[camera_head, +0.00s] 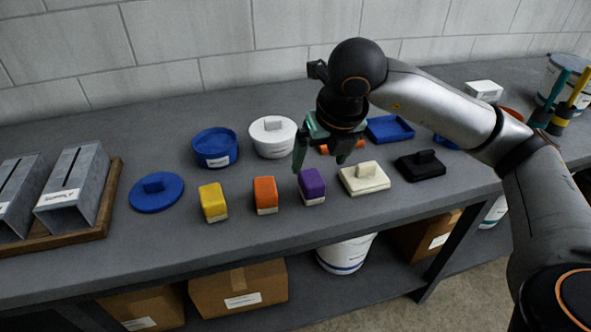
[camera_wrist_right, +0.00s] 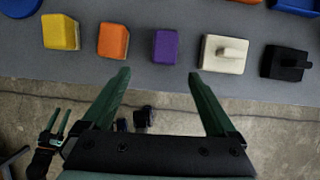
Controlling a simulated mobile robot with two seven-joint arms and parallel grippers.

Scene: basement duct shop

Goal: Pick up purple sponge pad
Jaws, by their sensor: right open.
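The purple sponge pad (camera_head: 312,187) with a pale base stands near the front edge of the grey bench, between the orange pad (camera_head: 265,195) and a white block with a handle (camera_head: 364,178). My right gripper (camera_head: 319,165) is open and empty, with its green fingers pointing down above and behind the purple pad. In the right wrist view the purple pad (camera_wrist_right: 165,47) lies just beyond the fingertips, between their lines and apart from them. What looks like my left gripper (camera_wrist_right: 57,124) shows small at the lower left of that view; its opening is unclear.
A yellow pad (camera_head: 213,203) and a black handled block (camera_head: 420,166) stand in the same row. Behind are a blue tub (camera_head: 215,148), a white tub (camera_head: 272,141) and a blue tray (camera_head: 389,129). Metal ducts (camera_head: 75,190) stand left. Boxes (camera_head: 240,290) sit below.

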